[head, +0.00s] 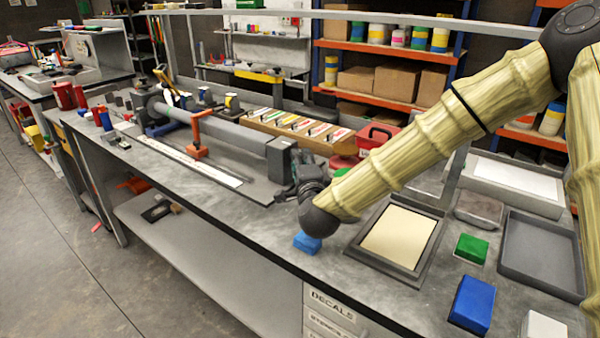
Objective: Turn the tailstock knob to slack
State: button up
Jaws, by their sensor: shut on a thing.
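The long grey frame tube (235,135) lies in a fixture along the bench. The dark grey tailstock block (281,158) stands at its right end. My gripper (287,192) is at the near right side of the tailstock, with my wrist coming in from the right. Its fingers are shut on the tailstock knob, which is mostly hidden behind the fingers and wrist. The knob's turn position cannot be made out. An orange-red clamp (196,135) stands over the tube left of the tailstock.
A blue block (306,242) sits just below my wrist on the bench (260,225). A framed cream pad (400,237), green block (471,248), blue block (472,303) and grey tray (540,255) lie to the right. A wooden rack (265,122) and red case (377,135) stand behind.

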jog(key=shift+w+d+f+n+t+b, duration=0.15)
jog(key=shift+d+n+t+b, duration=0.15)
jog(key=shift+b, duration=0.3)
jog(key=shift+r, duration=0.25)
jog(key=o, duration=0.6)
jog(key=shift+c, duration=0.2)
jog(key=o, duration=0.5)
jog(key=shift+w+d+f, duration=0.15)
jog(key=shift+a, duration=0.3)
jog(key=s, duration=0.4)
jog(key=s+d, duration=0.1)
jog(key=s, duration=0.3)
jog(key=s+d, duration=0.1)
jog(key=s, duration=0.3)
jog(key=shift+f, duration=0.4)
